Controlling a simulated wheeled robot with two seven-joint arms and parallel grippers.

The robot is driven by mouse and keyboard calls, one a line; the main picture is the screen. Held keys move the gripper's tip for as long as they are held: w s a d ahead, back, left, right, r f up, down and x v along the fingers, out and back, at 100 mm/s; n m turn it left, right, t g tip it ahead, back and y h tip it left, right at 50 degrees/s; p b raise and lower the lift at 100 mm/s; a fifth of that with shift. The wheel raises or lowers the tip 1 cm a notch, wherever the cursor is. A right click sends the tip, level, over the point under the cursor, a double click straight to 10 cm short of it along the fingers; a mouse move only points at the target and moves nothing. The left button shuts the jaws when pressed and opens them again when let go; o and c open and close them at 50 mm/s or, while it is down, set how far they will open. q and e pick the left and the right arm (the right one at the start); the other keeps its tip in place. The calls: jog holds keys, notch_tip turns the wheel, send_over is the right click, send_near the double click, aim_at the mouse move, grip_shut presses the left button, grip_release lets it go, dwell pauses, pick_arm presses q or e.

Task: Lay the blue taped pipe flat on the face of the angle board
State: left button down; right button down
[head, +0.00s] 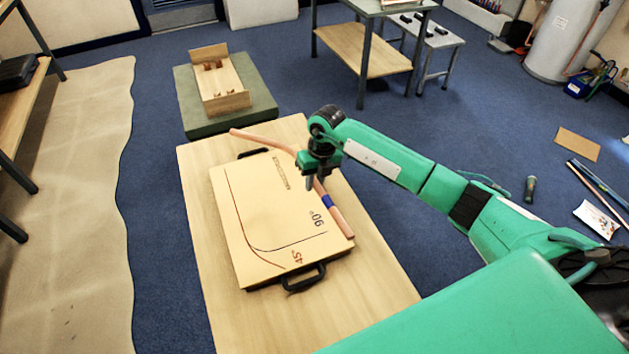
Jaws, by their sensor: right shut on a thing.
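The copper pipe with a band of blue tape (327,201) runs along the far and right side of the angle board, with a bend near its middle. My right gripper (314,180) points down and is shut on the pipe near the bend, just above the tape. The angle board (245,215) lies on the wooden table, with dark angle lines, 90 and 45 marks, and a black handle at each end. The pipe's lower end is over the board's right edge; I cannot tell whether it touches the face. My left gripper is out of view.
The wooden table (355,298) has bare room in front of and beside the board. A wooden jig (222,85) stands on a green block (190,118) beyond it. A shelved bench (362,50) stands farther back. My right arm spans the right side.

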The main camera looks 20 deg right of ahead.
aim_at(313, 206)
jog(key=shift+w+f+m, duration=0.1)
jog(key=shift+w+m, duration=0.05)
jog(key=shift+m, duration=0.25)
jog(key=shift+f+b, duration=2.55)
jog(key=shift+f, duration=1.25)
jog(key=c, duration=1.2)
grip_release()
jog(key=shift+c, duration=0.2)
jog(key=shift+o, duration=1.7)
jog(key=shift+r, duration=0.1)
